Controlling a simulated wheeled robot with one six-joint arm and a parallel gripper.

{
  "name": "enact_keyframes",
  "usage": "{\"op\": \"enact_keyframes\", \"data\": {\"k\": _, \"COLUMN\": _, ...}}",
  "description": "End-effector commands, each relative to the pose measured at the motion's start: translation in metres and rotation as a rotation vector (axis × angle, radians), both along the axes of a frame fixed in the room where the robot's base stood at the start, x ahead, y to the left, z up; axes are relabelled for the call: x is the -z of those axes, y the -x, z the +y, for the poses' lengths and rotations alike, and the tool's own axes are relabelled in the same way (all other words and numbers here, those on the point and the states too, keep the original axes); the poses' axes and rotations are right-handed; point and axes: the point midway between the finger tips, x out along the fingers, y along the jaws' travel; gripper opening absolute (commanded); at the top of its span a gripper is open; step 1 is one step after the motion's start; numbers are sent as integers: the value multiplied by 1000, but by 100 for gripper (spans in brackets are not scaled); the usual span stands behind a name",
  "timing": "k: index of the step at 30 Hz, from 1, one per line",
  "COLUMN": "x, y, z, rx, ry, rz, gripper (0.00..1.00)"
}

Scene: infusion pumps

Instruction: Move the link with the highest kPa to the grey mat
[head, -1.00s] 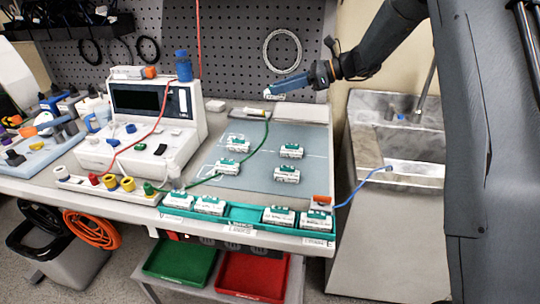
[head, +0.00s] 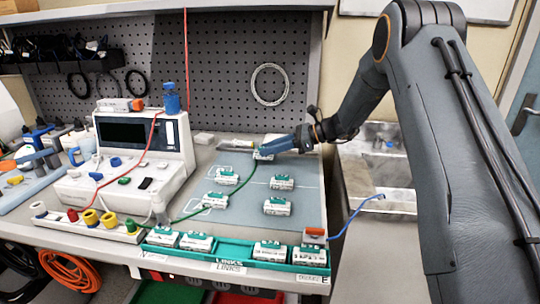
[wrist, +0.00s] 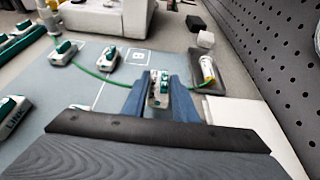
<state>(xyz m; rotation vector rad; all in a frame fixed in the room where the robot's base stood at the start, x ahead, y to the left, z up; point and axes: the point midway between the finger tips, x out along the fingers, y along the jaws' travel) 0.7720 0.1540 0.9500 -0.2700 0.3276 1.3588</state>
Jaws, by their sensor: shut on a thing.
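My gripper (head: 276,148) is shut on a white link with a teal top (head: 264,155), at the far edge of the grey mat (head: 250,192). In the wrist view the held link (wrist: 159,92) sits between the two blue fingers; whether it touches the surface below I cannot tell. Several similar links stand on the mat: far left (head: 227,176), far right (head: 281,183), near left (head: 215,201) and near right (head: 277,207). More links, such as the leftmost one (head: 162,236), sit in a teal tray (head: 231,253) along the front edge. The kPa readings are too small to read.
A pump unit (head: 140,140) with a dark screen stands left of the mat. A green cable (head: 247,170) crosses the mat. A small dark tray with a white-yellow item (wrist: 207,70) lies beside the gripper. A pegboard (head: 225,75) rises behind.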

Motion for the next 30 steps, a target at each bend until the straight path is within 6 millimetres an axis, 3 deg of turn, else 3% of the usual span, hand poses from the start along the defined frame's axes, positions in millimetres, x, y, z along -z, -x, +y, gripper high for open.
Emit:
{"op": "enact_keyframes", "data": {"k": 6, "x": 25, "y": 0, "z": 0, "rx": -1, "ry": 0, "rz": 1, "gripper": 4}}
{"op": "enact_keyframes", "data": {"k": 17, "x": 29, "y": 0, "z": 0, "rx": -1, "ry": 0, "rz": 0, "gripper": 4}}
{"op": "enact_keyframes", "data": {"k": 18, "x": 29, "y": 0, "z": 0, "rx": -1, "ry": 0, "rz": 0, "gripper": 29}}
{"op": "enact_keyframes", "data": {"k": 21, "x": 29, "y": 0, "z": 0, "rx": -1, "ry": 0, "rz": 0, "gripper": 44}}
{"op": "enact_keyframes", "data": {"k": 30, "x": 27, "y": 0, "z": 0, "rx": 0, "ry": 0, "rz": 0, "gripper": 44}}
